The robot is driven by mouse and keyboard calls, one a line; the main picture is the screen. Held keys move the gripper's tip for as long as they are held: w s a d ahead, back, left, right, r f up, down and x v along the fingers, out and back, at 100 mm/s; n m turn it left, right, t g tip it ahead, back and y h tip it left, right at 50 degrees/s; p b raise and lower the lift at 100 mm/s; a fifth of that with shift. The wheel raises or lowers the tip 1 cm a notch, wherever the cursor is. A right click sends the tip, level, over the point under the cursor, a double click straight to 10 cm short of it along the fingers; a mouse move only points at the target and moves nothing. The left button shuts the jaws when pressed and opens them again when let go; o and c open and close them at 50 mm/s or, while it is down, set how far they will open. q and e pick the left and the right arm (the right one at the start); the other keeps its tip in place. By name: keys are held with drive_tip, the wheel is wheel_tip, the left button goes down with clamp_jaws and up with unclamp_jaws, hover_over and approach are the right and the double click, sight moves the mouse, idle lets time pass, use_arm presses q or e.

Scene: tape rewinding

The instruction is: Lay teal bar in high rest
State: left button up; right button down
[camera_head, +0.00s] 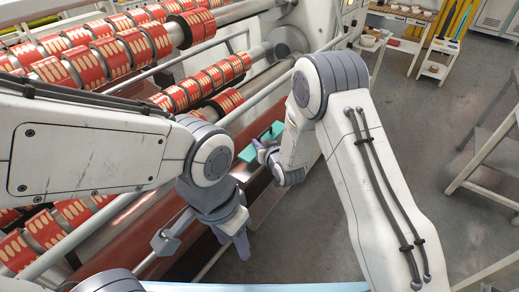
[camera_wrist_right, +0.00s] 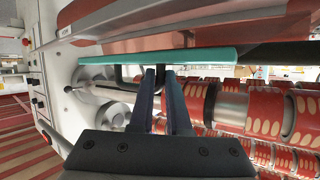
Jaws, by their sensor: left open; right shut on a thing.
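The teal bar (camera_head: 248,153) is in my right gripper (camera_head: 264,147), in front of the red-patterned machine in the head view. In the right wrist view the teal bar (camera_wrist_right: 205,55) runs nearly level across the upper middle, at the tips of the dark fingers (camera_wrist_right: 162,72). The fingers are close together, and their exact contact with it is partly hidden. My left gripper (camera_head: 203,238) is open and empty, with its fingers spread, lower in the head view. I cannot clearly make out which part of the machine is the high rest.
Rollers carrying red-patterned rings (camera_head: 120,45) fill the left and back of the head view. A metal rail (camera_head: 190,215) runs diagonally near my left gripper.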

drive_tip(key=shift+a+f+p, duration=0.1)
drive_tip(key=shift+f+p, duration=0.5)
drive_tip(key=shift+f, duration=1.45)
drive_tip(key=c, duration=0.9)
unclamp_jaws()
drive_tip(key=s+d+r+n+g+h+b, duration=0.1)
drive_tip(key=s+r+g, duration=0.3)
drive_tip(key=s, duration=0.9)
drive_tip(key=s+d+r+n+g+h, duration=0.1)
drive_tip(key=s+r+g, duration=0.3)
drive_tip(key=s, duration=0.9)
drive_tip(key=s+d+r+n+g+h+b, duration=0.1)
drive_tip(key=s+d+r+n+g, duration=0.1)
drive_tip(key=s+r, duration=0.6)
drive_tip(key=shift+s+d+r+g+h+b, duration=0.15)
drive_tip(key=shift+s+g, duration=0.3)
drive_tip(key=shift+s, duration=0.55)
drive_tip(key=shift+s+d+g+h+b, duration=0.15)
drive_tip(key=shift+s+g, duration=0.25)
drive_tip(key=shift+s, duration=0.55)
drive_tip(key=shift+s+d+r+g+h, duration=0.15)
drive_tip(key=shift+s+g, duration=0.3)
drive_tip(key=shift+s, duration=0.55)
